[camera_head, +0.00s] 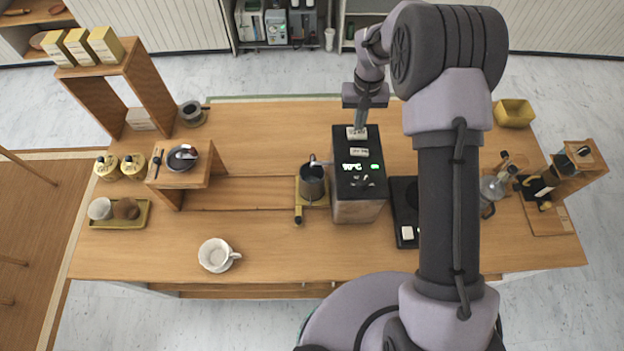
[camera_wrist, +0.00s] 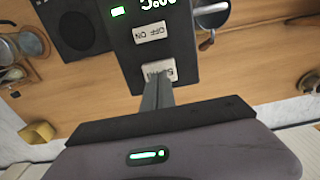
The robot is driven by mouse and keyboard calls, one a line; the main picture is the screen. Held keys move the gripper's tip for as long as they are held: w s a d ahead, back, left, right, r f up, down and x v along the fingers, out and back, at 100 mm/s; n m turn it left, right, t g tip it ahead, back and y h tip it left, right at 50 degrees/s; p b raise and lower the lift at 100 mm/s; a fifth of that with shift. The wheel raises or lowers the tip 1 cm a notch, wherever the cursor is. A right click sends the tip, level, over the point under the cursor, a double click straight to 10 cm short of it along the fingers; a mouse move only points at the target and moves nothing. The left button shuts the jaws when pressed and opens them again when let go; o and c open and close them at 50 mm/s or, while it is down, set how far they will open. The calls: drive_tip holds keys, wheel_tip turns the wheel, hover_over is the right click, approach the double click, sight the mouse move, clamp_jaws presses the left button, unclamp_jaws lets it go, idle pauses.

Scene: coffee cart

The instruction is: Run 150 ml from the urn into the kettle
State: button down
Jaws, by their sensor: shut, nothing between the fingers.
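The urn (camera_head: 357,207) is a dark box with a lit green display, standing mid-table. Its short spout (camera_head: 318,162) reaches left over the dark metal kettle (camera_head: 312,184). The kettle also shows at the top of the wrist view (camera_wrist: 212,14); its contents cannot be made out. My gripper (camera_head: 360,126) is shut and empty at the urn's far end. In the wrist view its fingertips (camera_wrist: 158,84) are at a white labelled button (camera_wrist: 158,68), partly covering it; whether they press it I cannot tell. An OFF/ON switch (camera_wrist: 151,33) lies beyond, clear of the fingers.
A black flat plate (camera_head: 405,190) lies right of the urn, partly behind my arm. A white cup (camera_head: 217,255) stands front left. A wooden stand (camera_head: 180,172) with a dark dish is at left. A yellow bin (camera_head: 514,113) is back right. The front middle table is clear.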

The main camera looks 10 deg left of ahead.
drive_tip(key=shift+f+b, duration=0.9)
drive_tip(key=shift+f, duration=0.2)
drive_tip(key=shift+r, duration=0.1)
drive_tip(key=shift+r+p, duration=0.65)
drive_tip(key=shift+r, duration=0.35)
drive_tip(key=shift+f, duration=0.2)
idle(1.0)
drive_tip(key=shift+f+b, duration=0.3)
drive_tip(key=shift+b, duration=0.1)
drive_tip(key=shift+f+b, duration=0.4)
drive_tip(key=shift+f, duration=0.1)
drive_tip(key=shift+r+p, duration=0.6)
drive_tip(key=shift+r, duration=0.45)
idle(1.0)
